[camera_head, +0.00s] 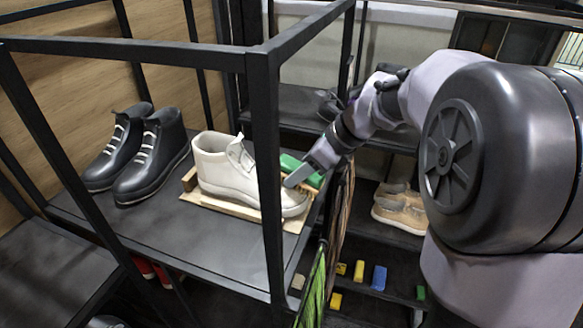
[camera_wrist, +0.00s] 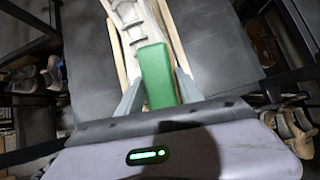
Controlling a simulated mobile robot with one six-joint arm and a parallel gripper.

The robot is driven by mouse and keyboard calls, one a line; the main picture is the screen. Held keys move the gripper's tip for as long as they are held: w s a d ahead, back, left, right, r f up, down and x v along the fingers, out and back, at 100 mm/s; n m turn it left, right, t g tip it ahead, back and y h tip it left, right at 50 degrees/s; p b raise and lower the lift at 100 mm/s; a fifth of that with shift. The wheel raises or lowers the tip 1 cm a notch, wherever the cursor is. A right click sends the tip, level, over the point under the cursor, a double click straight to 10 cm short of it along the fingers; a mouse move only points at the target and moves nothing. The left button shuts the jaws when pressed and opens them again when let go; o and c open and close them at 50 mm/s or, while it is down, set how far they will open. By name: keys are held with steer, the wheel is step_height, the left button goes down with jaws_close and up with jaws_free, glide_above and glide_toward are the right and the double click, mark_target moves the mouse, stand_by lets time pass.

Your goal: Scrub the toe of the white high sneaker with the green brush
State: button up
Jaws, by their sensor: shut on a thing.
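The white high sneaker (camera_head: 228,166) stands upright on a light wooden tray (camera_head: 240,214) on the dark shelf, toe pointing right. Part of it also shows in the wrist view (camera_wrist: 128,17). The green brush (camera_head: 302,169) is at the sneaker's toe, at its far side in the head view. My gripper (camera_head: 297,177) is shut on the brush, whose green back lies between the two fingers in the wrist view (camera_wrist: 156,76). The brush's bristles are hidden in the wrist view, and I cannot tell whether they touch the toe.
Black boots (camera_head: 150,155) stand left of the tray. A black rack post (camera_head: 267,180) rises in front of the sneaker. Tan shoes (camera_head: 400,207) and small coloured blocks (camera_head: 378,277) lie on lower shelves at right. The shelf in front of the tray is clear.

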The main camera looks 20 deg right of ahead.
steer(key=shift+w+d, duration=0.6)
steer(key=shift+w, duration=0.3)
steer(key=shift+w+d+f, duration=0.1)
steer(key=shift+w, duration=0.05)
steer(key=shift+s+a+f+b, duration=0.15)
steer(key=shift+s+a+b, duration=0.3)
steer(key=shift+s, duration=0.4)
steer(key=shift+s+a+f+b, duration=0.15)
steer(key=shift+s+a+b, duration=0.15)
steer(key=shift+s+a, duration=0.4)
steer(key=shift+c, duration=0.6)
steer(key=shift+s+a+r+b, duration=0.1)
steer(key=shift+s+a+b, duration=0.15)
steer(key=shift+s+a, duration=0.65)
steer(key=shift+s+a+r+b, duration=0.1)
steer(key=shift+s+a+b, duration=0.1)
steer(key=shift+s+a, duration=0.7)
steer(key=shift+d+r, duration=0.1)
steer(key=shift+d, duration=0.4)
steer(key=r+p, duration=0.1)
steer(key=r, duration=0.1)
steer(key=r+p, duration=0.1)
steer(key=p, duration=0.1)
steer(key=s+d+r+p, duration=0.1)
steer(key=r+p, duration=0.1)
steer(key=shift+r, duration=0.35)
